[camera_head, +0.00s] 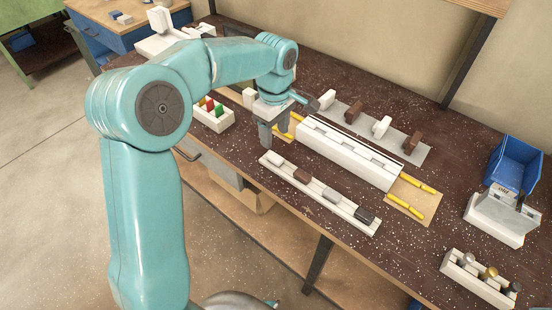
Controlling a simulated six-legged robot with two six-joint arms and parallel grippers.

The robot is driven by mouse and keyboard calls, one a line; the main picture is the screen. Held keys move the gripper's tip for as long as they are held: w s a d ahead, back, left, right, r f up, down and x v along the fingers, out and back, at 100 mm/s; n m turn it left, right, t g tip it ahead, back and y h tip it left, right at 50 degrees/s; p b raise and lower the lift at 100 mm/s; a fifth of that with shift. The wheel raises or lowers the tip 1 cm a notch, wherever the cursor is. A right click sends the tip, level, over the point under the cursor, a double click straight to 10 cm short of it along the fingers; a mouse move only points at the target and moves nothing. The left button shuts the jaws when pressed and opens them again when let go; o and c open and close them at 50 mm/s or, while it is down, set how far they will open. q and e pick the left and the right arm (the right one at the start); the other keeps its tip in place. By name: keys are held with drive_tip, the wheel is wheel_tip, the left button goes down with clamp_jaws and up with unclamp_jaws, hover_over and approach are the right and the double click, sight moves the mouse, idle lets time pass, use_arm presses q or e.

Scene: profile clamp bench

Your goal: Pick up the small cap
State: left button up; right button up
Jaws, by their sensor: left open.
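My left gripper (270,140) points down over the bench, behind the left end of a white strip (345,208). It is open, and I see nothing held between its fingers. The strip carries several small blocks: a white one (275,158), a brown one (302,175), a grey one (331,194) and a black one (364,215). I cannot tell which small piece is the cap. The left gripper is nearest the white block and appears apart from it. My right gripper is not in view.
A long white profile fixture (345,158) lies behind the strip, with yellow-handled tools (405,207) at its right end. A grey mat (345,118) holds upright white and brown pieces. A blue bin (515,165) and a knob rack (478,280) stand at right.

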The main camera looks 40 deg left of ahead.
sight(275, 157)
use_arm(q)
wheel_tip(275, 157, down, 2)
drive_tip(key=shift+s+d+f, duration=0.1)
drive_tip(key=shift+d+f, duration=0.05)
drive_tip(key=shift+f, duration=0.05)
wheel_tip(275, 157, down, 6)
drive_tip(key=shift+r+p, duration=0.1)
drive_tip(key=shift+p, duration=0.2)
clamp_jaws()
